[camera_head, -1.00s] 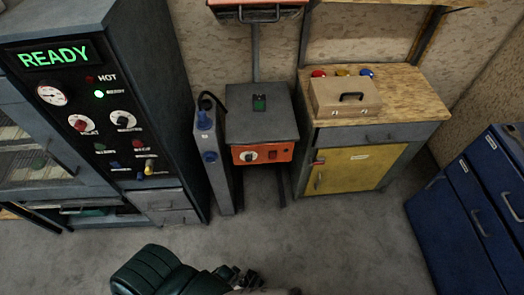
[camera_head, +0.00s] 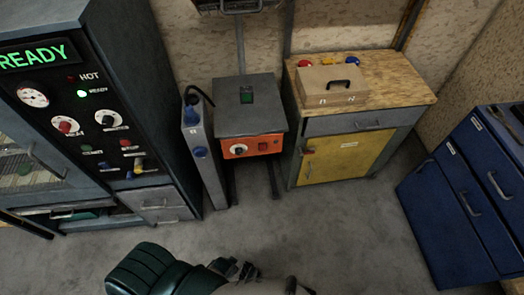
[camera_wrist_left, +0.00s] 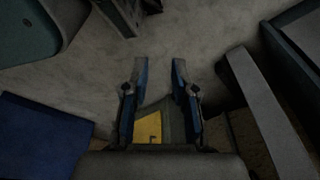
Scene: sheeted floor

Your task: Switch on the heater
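A grey box with an orange front panel (camera_head: 252,147) stands against the wall. A tall dark cabinet (camera_head: 140,80) at left shows a green READY display (camera_head: 34,56), a lit green lamp (camera_head: 82,94) and several knobs. My left gripper (camera_wrist_left: 153,78) is open and empty in the wrist view, its fingers apart over the floor. My right gripper is not clearly seen.
A narrow grey unit with blue knobs (camera_head: 203,158) stands left of the orange-fronted box. A wooden-topped cabinet with a yellow door (camera_head: 345,156) stands right of it, carrying a tan case (camera_head: 331,86). Blue drawers (camera_head: 465,205) are at right. The floor (camera_head: 330,235) between is clear.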

